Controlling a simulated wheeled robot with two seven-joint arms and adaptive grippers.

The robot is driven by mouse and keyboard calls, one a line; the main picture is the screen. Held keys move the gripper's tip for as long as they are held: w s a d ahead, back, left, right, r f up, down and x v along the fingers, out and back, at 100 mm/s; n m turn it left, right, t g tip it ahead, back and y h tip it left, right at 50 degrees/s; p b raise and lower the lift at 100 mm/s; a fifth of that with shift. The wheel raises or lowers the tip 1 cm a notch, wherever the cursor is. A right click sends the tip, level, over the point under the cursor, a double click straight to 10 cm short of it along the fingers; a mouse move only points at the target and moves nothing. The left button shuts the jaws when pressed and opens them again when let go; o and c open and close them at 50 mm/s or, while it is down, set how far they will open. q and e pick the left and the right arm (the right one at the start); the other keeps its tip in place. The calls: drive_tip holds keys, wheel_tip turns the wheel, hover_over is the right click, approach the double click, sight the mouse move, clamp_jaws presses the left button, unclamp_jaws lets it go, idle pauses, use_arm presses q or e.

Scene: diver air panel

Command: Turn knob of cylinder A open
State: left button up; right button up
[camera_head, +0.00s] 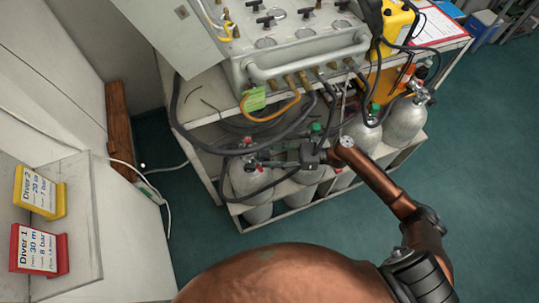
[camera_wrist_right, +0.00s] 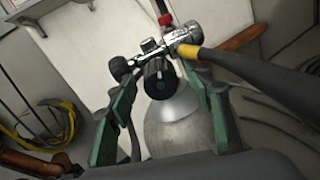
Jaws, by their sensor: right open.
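A black valve knob (camera_wrist_right: 158,75) faces the right wrist camera, on the metal valve (camera_wrist_right: 150,50) of a grey cylinder (camera_wrist_right: 180,135). In the head view this is the leftmost cylinder (camera_head: 250,183) under the panel; no letter is readable on it. My right gripper (camera_head: 272,157) reaches in from the right at its valve. In the wrist view the gripper (camera_wrist_right: 157,88) is open, with its green-padded fingers on either side of the knob. A gap shows on both sides, so I see no grip on it. My left gripper is out of view.
A thick black hose with a yellow collar (camera_wrist_right: 189,52) leaves the valve to the right. More cylinders (camera_head: 404,122) stand along the shelf. The air panel (camera_head: 300,50) with hoses overhangs them. Clear green floor (camera_head: 480,150) lies at right.

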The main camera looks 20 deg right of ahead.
drive_tip(key=shift+c, duration=0.3)
drive_tip(key=c, duration=1.1)
